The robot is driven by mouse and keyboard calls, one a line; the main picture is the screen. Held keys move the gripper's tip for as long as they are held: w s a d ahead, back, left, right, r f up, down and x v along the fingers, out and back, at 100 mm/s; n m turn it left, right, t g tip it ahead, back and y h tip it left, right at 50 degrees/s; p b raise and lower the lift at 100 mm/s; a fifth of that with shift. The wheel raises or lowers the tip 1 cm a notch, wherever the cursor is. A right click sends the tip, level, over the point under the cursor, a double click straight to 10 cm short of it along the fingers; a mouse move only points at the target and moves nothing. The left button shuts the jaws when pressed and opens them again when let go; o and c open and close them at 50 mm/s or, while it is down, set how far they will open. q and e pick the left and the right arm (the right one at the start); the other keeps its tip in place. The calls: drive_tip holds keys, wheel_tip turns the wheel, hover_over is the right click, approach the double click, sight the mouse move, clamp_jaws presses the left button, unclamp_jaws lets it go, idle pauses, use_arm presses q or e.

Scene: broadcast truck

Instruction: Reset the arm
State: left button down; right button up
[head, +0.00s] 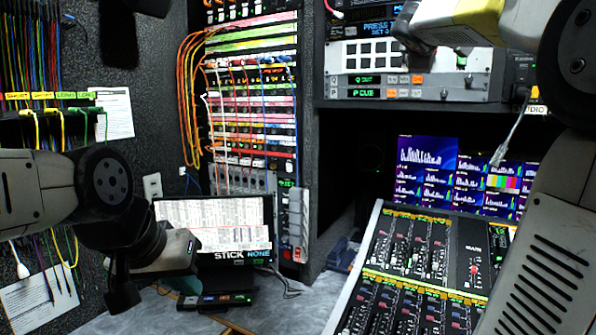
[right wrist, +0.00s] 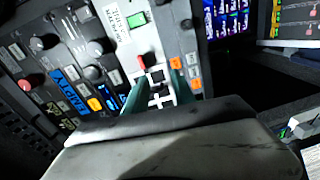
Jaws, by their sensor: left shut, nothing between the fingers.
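My left arm comes in from the left in the head view. Its gripper (head: 186,250) points right, in front of the lower part of a laptop-like screen reading "STICK NONE" (head: 222,225); it is shut with nothing in it. My right arm fills the right edge of the head view and bends across the top right; its gripper cannot be made out there. In the right wrist view the two greenish fingers of my right gripper (right wrist: 157,92) stand apart. A panel with black and white buttons (right wrist: 158,76) shows between and beyond them; I cannot tell whether they touch it.
A patch bay (head: 250,110) with orange and blue cables stands behind the screen. A mixing console (head: 415,260) lies at the lower right, below a monitor with meters (head: 430,165). A rack unit (head: 410,75) sits above. A small black device (head: 214,301) lies on the desk.

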drive_tip(key=s+a+f+m+g+y, duration=0.3)
drive_tip(key=s+a+f, duration=0.4)
drive_tip(key=f, duration=0.6)
drive_tip(key=s+a+f+m+g+y, duration=0.2)
drive_tip(key=s+a+f+m+y, duration=0.2)
drive_tip(key=s+a+f, duration=0.3)
drive_tip(key=s+a+f+m+g+y, duration=0.3)
drive_tip(key=s+a+f, duration=0.4)
drive_tip(key=s+f, duration=0.7)
wheel_tip(320, 180, down, 5)
drive_tip(key=shift+a+f+g+y, duration=0.1)
drive_tip(key=shift+a+g+y, duration=0.25)
drive_tip(key=shift+y, duration=0.15)
